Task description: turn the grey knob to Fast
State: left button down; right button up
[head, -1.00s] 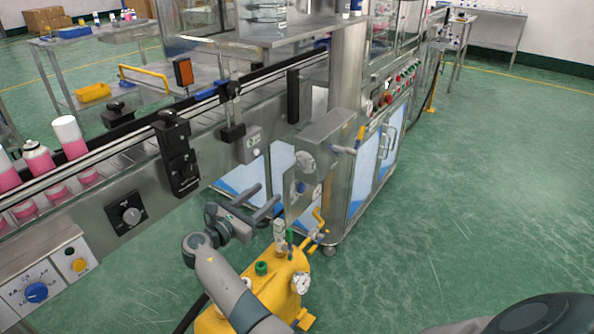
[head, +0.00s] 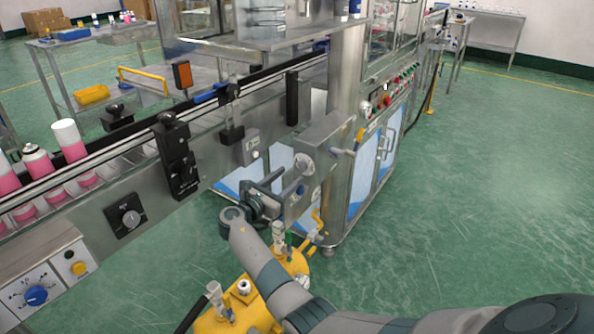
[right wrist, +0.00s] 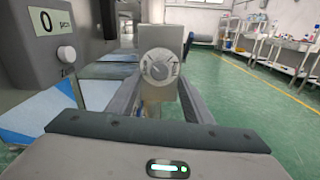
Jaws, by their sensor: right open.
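The grey knob (head: 304,165) is on the end face of a grey metal box beside the conveyor. I cannot tell whether the fingertips touch the box. My left gripper is out of view.
A yellow tank (head: 235,310) with fittings stands under my right arm. The conveyor (head: 110,165) carries pink bottles at left. Another dark-plated knob (head: 131,218) and a blue knob (head: 36,295) sit on its side. A counter box (right wrist: 45,40) is close on the left. Green floor is free at right.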

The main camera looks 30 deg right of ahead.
aim_at(299, 168)
jog(key=shift+x, duration=2.8)
jog(key=c, duration=1.1)
